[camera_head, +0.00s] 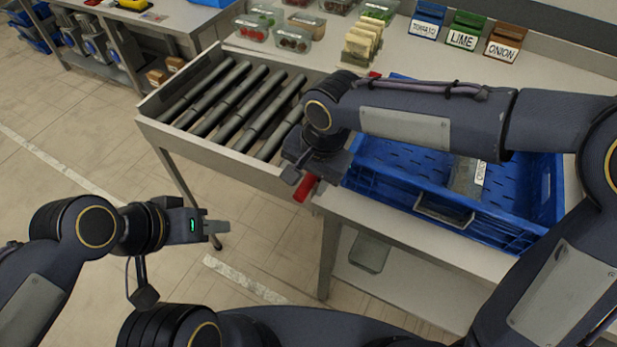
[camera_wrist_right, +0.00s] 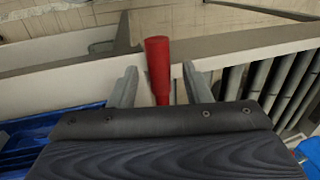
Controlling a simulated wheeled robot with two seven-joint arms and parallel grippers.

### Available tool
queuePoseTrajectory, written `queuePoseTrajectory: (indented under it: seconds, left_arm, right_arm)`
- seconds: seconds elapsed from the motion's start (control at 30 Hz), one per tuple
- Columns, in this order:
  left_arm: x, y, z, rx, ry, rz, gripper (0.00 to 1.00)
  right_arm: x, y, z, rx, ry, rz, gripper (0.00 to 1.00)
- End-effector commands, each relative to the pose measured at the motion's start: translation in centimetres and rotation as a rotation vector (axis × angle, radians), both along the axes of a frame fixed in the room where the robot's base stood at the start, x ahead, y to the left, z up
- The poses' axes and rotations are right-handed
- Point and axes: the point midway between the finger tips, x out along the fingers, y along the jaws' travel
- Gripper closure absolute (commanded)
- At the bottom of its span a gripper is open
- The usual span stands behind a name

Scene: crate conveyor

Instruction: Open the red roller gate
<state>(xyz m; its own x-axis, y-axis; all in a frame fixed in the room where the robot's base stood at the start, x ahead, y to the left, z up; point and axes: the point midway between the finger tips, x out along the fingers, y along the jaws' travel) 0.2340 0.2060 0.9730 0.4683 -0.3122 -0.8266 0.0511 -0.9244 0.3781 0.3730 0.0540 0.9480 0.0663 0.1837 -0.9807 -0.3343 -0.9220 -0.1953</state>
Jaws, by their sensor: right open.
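The red handle (camera_head: 305,188) of the roller gate sticks out at the front edge, where the roller conveyor meets the table with the blue crate. My right gripper (camera_head: 300,172) is over it from above. In the right wrist view the red handle (camera_wrist_right: 158,62) stands between the two spread fingers of my right gripper (camera_wrist_right: 159,75), with a gap on each side. The rest of the gate is mostly hidden by my right arm; a small red piece (camera_head: 374,75) shows behind the forearm. My left gripper (camera_head: 218,228) hangs empty over the floor, left of the conveyor legs.
The blue crate (camera_head: 548,228) lies on the table right of the gate, partly under my right arm. The rollers (camera_head: 240,100) are empty. Food packs (camera_head: 292,40) and bins labelled tomato, lime and onion (camera_head: 465,30) stand at the back. The floor at left is free.

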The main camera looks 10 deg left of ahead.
Motion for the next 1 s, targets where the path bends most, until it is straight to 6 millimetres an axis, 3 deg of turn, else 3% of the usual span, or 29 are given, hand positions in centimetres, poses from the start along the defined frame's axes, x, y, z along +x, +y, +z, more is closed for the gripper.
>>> queuePoseTrajectory:
  seconds: [0.33,0.67,1.0]
  left_arm:
    - [0.0,0.0,-0.02,0.0,0.0,0.0,0.64]
    - [0.0,0.0,-0.02,0.0,0.0,0.0,0.64]
    - [0.0,0.0,0.7,0.0,0.0,0.0,0.64]
  right_arm:
    - [0.03,0.07,-0.58,0.0,0.0,-0.001,0.56]
    - [0.03,0.06,-0.55,0.0,0.0,0.0,0.99]
    - [0.1,0.03,0.15,0.004,0.01,-0.001,1.0]
